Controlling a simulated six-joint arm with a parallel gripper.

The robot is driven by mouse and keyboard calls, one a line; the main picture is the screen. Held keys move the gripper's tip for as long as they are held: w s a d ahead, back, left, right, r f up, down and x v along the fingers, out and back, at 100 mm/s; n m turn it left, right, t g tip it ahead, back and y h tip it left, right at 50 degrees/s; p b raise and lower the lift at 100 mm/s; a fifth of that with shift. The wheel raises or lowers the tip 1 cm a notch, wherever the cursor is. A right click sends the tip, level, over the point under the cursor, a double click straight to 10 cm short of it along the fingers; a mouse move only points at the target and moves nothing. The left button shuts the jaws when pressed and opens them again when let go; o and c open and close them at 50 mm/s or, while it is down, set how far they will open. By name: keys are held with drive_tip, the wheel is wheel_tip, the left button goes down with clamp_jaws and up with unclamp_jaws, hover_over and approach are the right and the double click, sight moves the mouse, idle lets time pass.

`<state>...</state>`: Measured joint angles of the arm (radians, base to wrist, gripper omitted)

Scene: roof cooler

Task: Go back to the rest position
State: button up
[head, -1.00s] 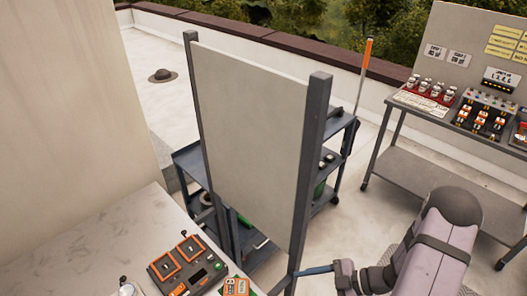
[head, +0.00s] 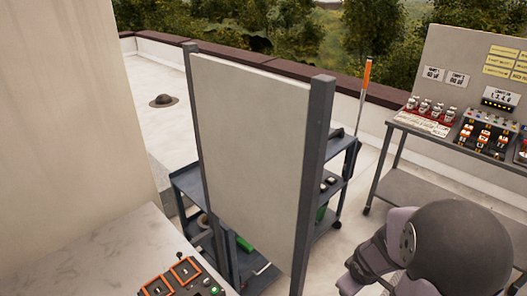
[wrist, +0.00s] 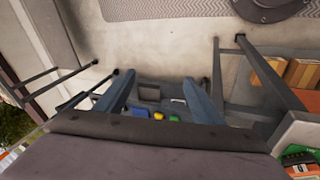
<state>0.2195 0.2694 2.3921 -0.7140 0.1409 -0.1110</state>
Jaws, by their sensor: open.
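My gripper (wrist: 158,84) shows in the wrist view as two blue fingers spread wide apart. It is open, and nothing is held between the fingers. Beyond and between them lies a dark surface with small yellow, blue and green items (wrist: 173,118), apart from the fingers as far as I can tell. In the head view only my arm's rounded joints show at the lower right; the gripper itself is out of sight there.
A grey upright panel (head: 248,140) stands mid-view, with a dark shelved cart (head: 185,180) behind it. A metal bench (head: 400,185) with red-and-white items is at the right. A pale counter (head: 110,250) with an orange-framed device (head: 180,280) is at the lower left.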

drive_tip(key=s+a+r+m+g+y+b, duration=0.1)
drive_tip(key=s+a+m+g+y+b, duration=0.1)
drive_tip(key=s+a+m, duration=0.4)
drive_tip(key=s+a+g+b, duration=0.1)
drive_tip(key=s+a, duration=0.3)
drive_tip(key=s, duration=0.4)
drive_tip(key=shift+a+m+g, duration=0.2)
drive_tip(key=shift+m+g, duration=0.1)
drive_tip(key=shift+g, duration=0.2)
